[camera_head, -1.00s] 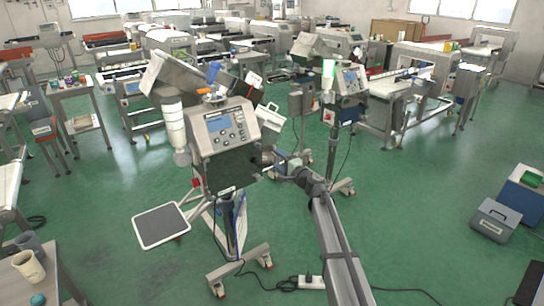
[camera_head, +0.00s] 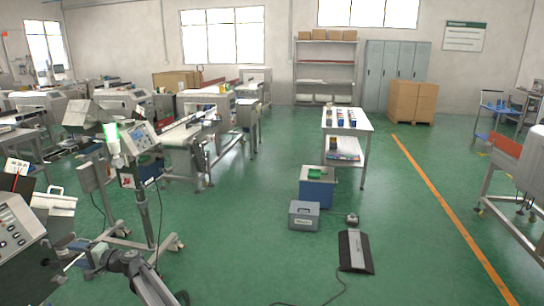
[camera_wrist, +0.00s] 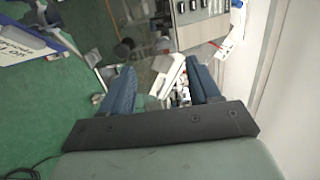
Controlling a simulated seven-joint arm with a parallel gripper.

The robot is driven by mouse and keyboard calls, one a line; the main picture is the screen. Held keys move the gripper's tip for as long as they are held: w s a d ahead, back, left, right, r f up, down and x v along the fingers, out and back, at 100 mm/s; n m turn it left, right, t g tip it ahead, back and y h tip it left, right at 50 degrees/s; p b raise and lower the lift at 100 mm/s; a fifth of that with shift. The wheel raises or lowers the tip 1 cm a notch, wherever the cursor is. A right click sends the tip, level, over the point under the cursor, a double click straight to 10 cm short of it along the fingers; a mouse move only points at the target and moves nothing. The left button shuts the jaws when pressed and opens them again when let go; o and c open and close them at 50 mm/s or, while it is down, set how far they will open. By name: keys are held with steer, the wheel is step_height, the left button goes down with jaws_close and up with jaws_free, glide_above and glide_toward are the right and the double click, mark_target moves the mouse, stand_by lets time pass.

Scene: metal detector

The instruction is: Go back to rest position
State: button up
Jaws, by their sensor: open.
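My gripper (camera_wrist: 161,86) is open in the wrist view, with its two blue fingers apart and nothing clearly held between them. A metal detector unit with a grey control panel (camera_head: 14,232) is cut off by the left edge of the head view. My arm runs up from the bottom left of that view, and its end (camera_head: 82,250) is close to the right side of this unit. Part of a panel with buttons (camera_wrist: 198,14) shows beyond the fingers in the wrist view. Whether the fingers touch anything cannot be told.
A second detector on a wheeled stand (camera_head: 135,140) is just behind my arm. A grey case (camera_head: 304,215), a blue box (camera_head: 318,188) and a black foot pedal (camera_head: 355,250) lie on the floor. A white table (camera_head: 347,122) stands behind them.

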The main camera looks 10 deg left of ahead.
steer(key=s+d+f+n+g+h, duration=0.1)
steer(key=s+d+f+n+h, duration=0.35)
steer(key=d+f, duration=0.4)
steer(key=s+d+f+n+g+h, duration=0.1)
steer(key=s+d+f+n+h, duration=0.2)
steer(key=s+d+f+h, duration=0.4)
steer(key=w+d+f+h, duration=0.1)
steer(key=d+f+h, duration=0.1)
steer(key=d+f, duration=0.8)
steer(key=d+f+t+h, duration=0.15)
steer(key=d+f, duration=0.35)
steer(key=d, duration=1)
steer(key=w+d+f+h, duration=0.1)
steer(key=d+f+h, duration=0.1)
steer(key=d+f, duration=0.8)
steer(key=s+d+f+m+g+h, duration=0.1)
steer(key=s+d+f, duration=0.15)
steer(key=d, duration=0.95)
steer(key=s+d+f+m+g+h, duration=0.1)
steer(key=s+d+m, duration=0.15)
steer(key=d, duration=0.85)
steer(key=s+d+f+m+g, duration=0.1)
steer(key=s+d+f+m, duration=0.1)
steer(key=s+d, duration=0.5)
steer(key=s+d+f+m+g+y, duration=0.1)
steer(key=s+d+f+m+g, duration=0.1)
steer(key=s+d, duration=0.5)
steer(key=shift+s+d+f+m, duration=0.3)
steer(key=shift+d+f, duration=0.5)
steer(key=shift+d, duration=1.3)
